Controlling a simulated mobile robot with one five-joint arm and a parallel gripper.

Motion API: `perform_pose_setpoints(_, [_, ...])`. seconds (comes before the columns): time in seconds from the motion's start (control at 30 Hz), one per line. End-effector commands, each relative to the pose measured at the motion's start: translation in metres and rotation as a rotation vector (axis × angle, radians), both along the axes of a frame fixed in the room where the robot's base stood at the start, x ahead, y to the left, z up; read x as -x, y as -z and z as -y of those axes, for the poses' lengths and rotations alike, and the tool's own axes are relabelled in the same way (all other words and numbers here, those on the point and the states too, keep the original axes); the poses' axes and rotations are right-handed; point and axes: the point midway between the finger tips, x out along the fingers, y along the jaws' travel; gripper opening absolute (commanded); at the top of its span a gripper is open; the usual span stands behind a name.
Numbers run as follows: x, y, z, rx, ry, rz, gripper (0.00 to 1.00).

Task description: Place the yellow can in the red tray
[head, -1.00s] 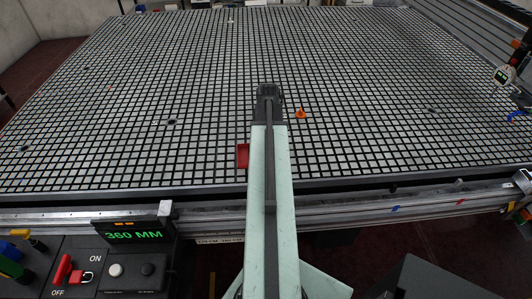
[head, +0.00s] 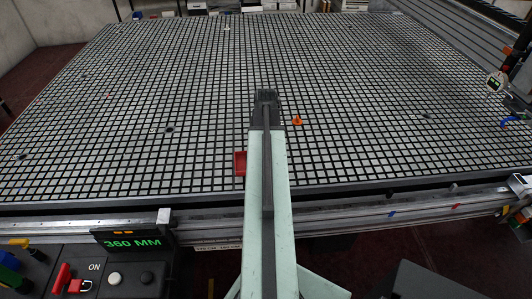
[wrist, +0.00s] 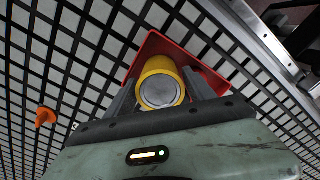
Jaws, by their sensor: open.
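The yellow can (wrist: 161,84) shows end-on in the wrist view, between the two dark fingers of my gripper (wrist: 160,92). The fingers are open, one on each side of the can; I cannot tell whether either touches it. The red tray (wrist: 208,74) lies behind the can and fingers, and the can appears to be over or in it. Whether the can rests on the tray floor is hidden. In the head view my arm covers the can and most of the tray, and only the tray's left part (head: 239,163) shows beside the arm.
The table is a black and white grid (head: 150,110), largely clear. A small orange piece (head: 298,121) stands right of my arm, and it also shows in the wrist view (wrist: 45,117). A metal rail (head: 400,205) runs along the near edge. A control panel (head: 130,260) is at lower left.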

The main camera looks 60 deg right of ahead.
Motion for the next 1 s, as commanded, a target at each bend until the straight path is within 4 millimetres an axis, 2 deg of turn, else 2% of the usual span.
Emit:
perform_pose_setpoints(0.03, [0.0,-0.019,0.0,0.0,0.0,0.0,0.63])
perform_pose_setpoints(0.3, [0.0,-0.08,0.0,0.0,0.001,0.0,0.63])
perform_pose_setpoints(0.4, [0.0,-0.097,0.0,0.0,0.001,0.0,0.63])
perform_pose_setpoints(0.53, [0.001,-0.106,0.0,0.0,0.001,0.0,0.63])
perform_pose_setpoints(0.87, [0.0,-0.103,0.0,0.0,0.001,0.0,0.63])
perform_pose_setpoints(0.93, [-0.011,-0.103,-0.009,0.0,-0.004,0.0,0.63])
perform_pose_setpoints(1.0, [-0.039,-0.103,-0.034,0.0,-0.019,0.0,0.63])
